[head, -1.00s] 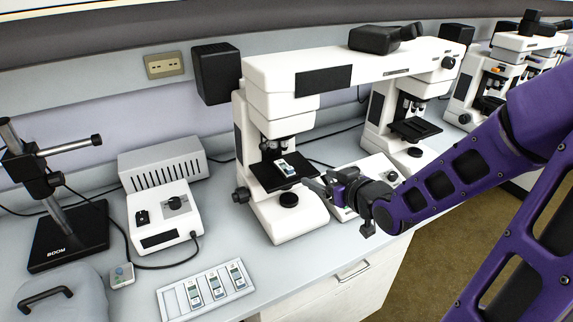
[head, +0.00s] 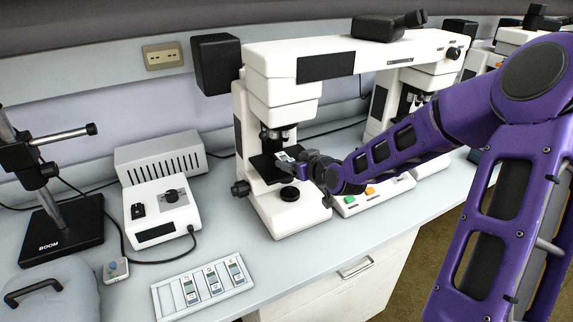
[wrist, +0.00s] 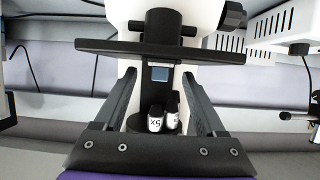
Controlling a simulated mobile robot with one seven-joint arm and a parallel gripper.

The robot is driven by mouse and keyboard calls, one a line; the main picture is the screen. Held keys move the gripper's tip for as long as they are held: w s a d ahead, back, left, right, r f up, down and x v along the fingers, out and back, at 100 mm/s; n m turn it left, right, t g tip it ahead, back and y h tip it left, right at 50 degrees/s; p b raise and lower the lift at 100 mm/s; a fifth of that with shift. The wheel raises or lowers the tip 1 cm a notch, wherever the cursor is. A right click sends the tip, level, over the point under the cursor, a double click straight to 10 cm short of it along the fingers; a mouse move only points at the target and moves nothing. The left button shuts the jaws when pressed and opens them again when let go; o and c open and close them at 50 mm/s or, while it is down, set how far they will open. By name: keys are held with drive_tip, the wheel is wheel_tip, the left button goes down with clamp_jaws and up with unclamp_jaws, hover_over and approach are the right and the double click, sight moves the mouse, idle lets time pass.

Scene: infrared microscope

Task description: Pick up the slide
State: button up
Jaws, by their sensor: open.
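The slide (head: 284,156), small with a white and dark face, lies on the black stage (head: 262,167) of the near white microscope (head: 283,95). My gripper (head: 297,162) is at the right side of the stage, right by the slide, and partly hides it. The wrist view appears upside down. In it my gripper's two dark fingers (wrist: 158,78) are open, with the slide's bluish end (wrist: 160,73) between their tips, next to the stage (wrist: 150,49). Gaps show on both sides, so neither finger appears to touch the slide.
Objective lenses (wrist: 156,113) are close to the gripper in the wrist view. A white tray (head: 164,299) with three slides lies at the front of the bench. A control box with coloured buttons (head: 369,190) sits right of the microscope, below my arm. A boom stand (head: 62,232) is at left.

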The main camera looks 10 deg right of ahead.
drive_tip(key=shift+w+a+f, duration=0.15)
drive_tip(key=shift+w+f, duration=0.05)
drive_tip(key=shift+w, duration=0.3)
clamp_jaws()
drive_tip(key=shift+r, duration=0.1)
